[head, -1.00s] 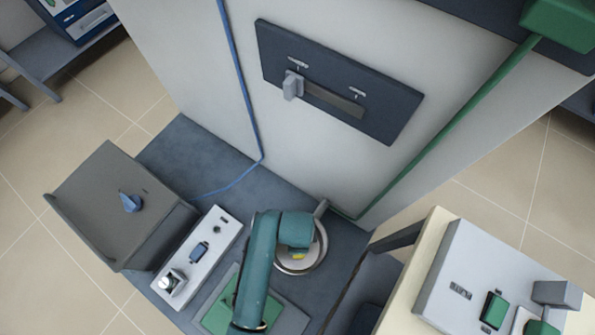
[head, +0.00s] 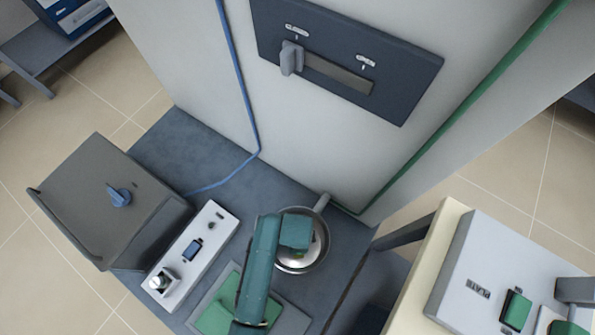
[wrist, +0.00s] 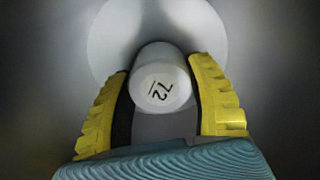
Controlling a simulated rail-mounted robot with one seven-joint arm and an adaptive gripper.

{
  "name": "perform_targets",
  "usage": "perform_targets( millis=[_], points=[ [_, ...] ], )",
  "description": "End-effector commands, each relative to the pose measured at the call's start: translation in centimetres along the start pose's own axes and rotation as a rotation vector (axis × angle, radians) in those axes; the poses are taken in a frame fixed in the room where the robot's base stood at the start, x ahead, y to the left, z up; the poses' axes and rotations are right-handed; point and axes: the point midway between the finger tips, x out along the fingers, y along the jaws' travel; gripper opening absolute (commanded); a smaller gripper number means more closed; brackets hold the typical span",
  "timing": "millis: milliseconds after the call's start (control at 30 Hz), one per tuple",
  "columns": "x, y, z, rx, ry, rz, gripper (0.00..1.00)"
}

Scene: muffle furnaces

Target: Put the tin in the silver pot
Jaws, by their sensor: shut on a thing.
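A silver pot (head: 302,264) with a short handle stands on the dark bench at the foot of the cabinet, partly hidden by my teal arm in the head view. My gripper (wrist: 163,78) is over the pot, pointing down. In the wrist view its yellow fingers are closed on both sides of a pale, round tin (wrist: 161,86) marked "72". A light round surface and a grey curved surround show behind the tin. I cannot tell whether the tin touches the pot's floor. The tin is hidden in the head view.
A grey box with a blue knob (head: 119,196) and a pale control strip (head: 193,252) stand left of the pot. A green pad (head: 219,312) lies in front. A switch panel (head: 345,60) is on the cabinet behind. A cream table (head: 444,225) with a grey box is at right.

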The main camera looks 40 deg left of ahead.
Motion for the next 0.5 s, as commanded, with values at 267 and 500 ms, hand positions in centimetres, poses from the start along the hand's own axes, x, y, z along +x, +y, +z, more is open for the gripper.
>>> perform_targets(
  millis=[267, 500],
  points=[
    [1.23, 1.01, 0.18, 0.008, -0.003, 0.024, 0.82],
    [0.91, 1.06, 0.16, 0.009, -0.002, 0.024, 0.82]
  ],
)
